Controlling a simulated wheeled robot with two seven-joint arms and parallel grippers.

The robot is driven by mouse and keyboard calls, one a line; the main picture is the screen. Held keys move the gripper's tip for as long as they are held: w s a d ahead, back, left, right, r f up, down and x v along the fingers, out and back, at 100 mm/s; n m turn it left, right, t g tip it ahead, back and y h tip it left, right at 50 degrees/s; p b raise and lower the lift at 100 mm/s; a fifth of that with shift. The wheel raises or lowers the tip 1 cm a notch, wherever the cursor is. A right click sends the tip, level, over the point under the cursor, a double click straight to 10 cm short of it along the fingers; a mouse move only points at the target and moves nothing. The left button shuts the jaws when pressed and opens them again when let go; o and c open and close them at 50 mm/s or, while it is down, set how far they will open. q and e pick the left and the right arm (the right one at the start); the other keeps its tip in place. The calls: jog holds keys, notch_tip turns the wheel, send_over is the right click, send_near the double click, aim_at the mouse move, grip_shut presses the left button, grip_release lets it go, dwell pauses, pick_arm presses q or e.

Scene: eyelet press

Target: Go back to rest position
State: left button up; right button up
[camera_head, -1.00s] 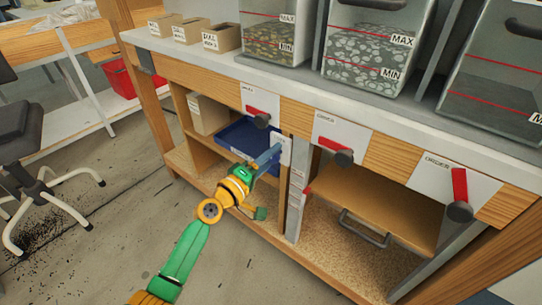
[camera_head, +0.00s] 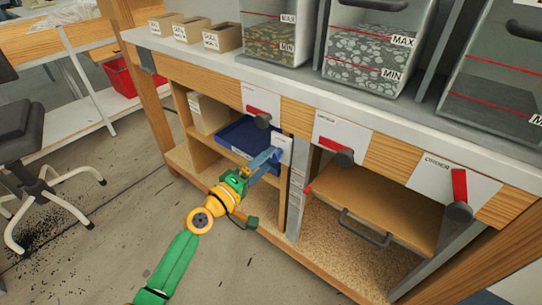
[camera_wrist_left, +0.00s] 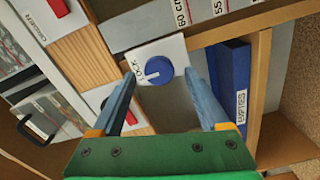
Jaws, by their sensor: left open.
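My left arm, green and yellow, comes in from the bottom of the head view. My left gripper (camera_head: 268,158) has blue fingers and is in front of the shelf opening under the bench. In the left wrist view the left gripper (camera_wrist_left: 160,100) is open, its fingers apart with nothing between them. A round blue knob (camera_wrist_left: 159,70) on a white plate marked LOCK (camera_wrist_left: 150,50) shows beyond the fingertips; I cannot tell the exact gap. My right gripper is not in view.
Red-handled levers (camera_head: 335,146) line the bench front (camera_head: 300,118). Clear bins (camera_head: 368,50) stand on top. A grey chair (camera_head: 22,135) is at far left. Floor (camera_head: 110,240) around my arm is open.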

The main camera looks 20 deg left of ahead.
pick_arm(q)
jog(key=v, duration=0.4)
jog(key=shift+s, duration=0.1)
